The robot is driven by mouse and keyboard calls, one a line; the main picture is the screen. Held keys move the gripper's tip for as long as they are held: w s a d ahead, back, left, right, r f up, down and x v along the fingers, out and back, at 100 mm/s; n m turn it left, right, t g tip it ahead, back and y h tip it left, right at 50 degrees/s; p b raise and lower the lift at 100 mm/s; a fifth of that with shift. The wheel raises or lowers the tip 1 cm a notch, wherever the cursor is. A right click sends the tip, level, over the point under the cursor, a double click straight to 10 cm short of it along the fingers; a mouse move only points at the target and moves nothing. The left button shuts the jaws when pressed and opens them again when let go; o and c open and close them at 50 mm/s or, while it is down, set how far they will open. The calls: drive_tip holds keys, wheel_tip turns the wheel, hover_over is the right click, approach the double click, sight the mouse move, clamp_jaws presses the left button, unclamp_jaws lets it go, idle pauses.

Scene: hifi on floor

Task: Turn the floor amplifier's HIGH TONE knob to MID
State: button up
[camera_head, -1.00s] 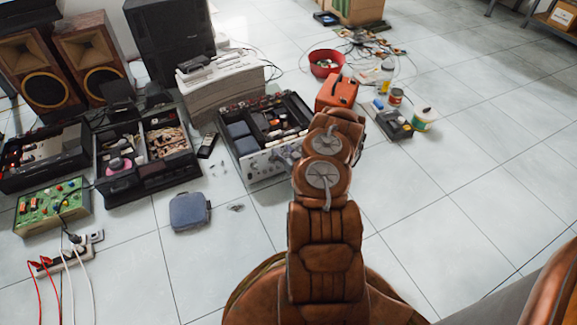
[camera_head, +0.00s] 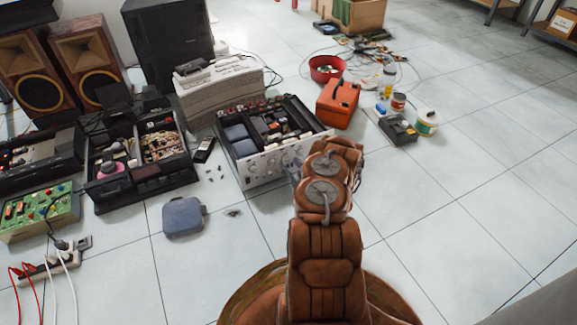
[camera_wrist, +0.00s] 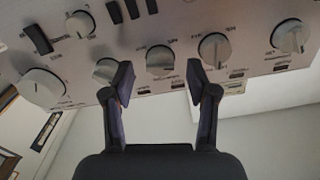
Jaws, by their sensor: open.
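The floor amplifier (camera_head: 262,168) is an open-topped unit with a silver front panel, left of my arm in the head view. The wrist view shows its panel (camera_wrist: 180,18) across the top, with several round silver knobs. One knob (camera_wrist: 160,60) lies between my fingertips in the picture; another (camera_wrist: 106,71) is partly behind the left finger, and a third (camera_wrist: 214,50) is just right of the right finger. My gripper (camera_wrist: 160,82) is open and empty, pointing at the panel. I cannot read which knob is HIGH TONE. In the head view my arm partly hides the gripper.
An orange case (camera_head: 338,103) stands right of the amplifier. A blue-grey pouch (camera_head: 184,217) lies on the floor at the front left. An open equipment case (camera_head: 140,190) is further left. The tiled floor on the right is clear.

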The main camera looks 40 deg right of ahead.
drive_tip(key=shift+x, duration=0.8)
clamp_jaws()
